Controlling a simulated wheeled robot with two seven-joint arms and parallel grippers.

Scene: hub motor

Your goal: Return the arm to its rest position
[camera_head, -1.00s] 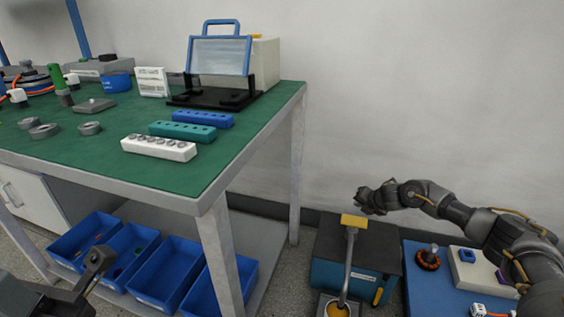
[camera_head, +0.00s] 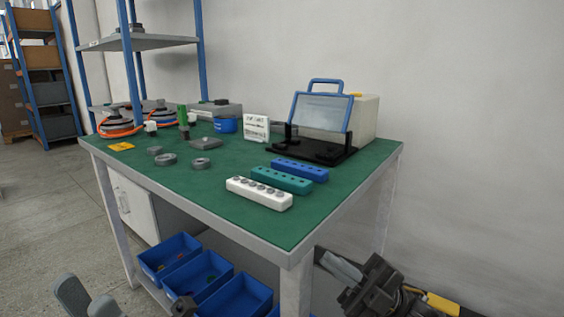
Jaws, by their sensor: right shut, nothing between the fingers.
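My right gripper (camera_head: 328,257) is at the lower right, below the right end of the green-topped table. Its pale grey fingers are together and hold nothing. Part of the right arm behind it is dark and cut off by the bottom edge. My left gripper (camera_head: 88,300) is at the bottom left, with two grey finger pads standing apart; the rest of it is below the frame. I see nothing between those pads.
The green-topped table (camera_head: 224,222) carries a white block with grey rings (camera_head: 258,193), teal (camera_head: 281,180) and blue (camera_head: 300,169) blocks, and a blue-framed screen (camera_head: 320,111). Blue bins (camera_head: 170,255) stand beneath it. Open floor (camera_head: 45,215) lies left.

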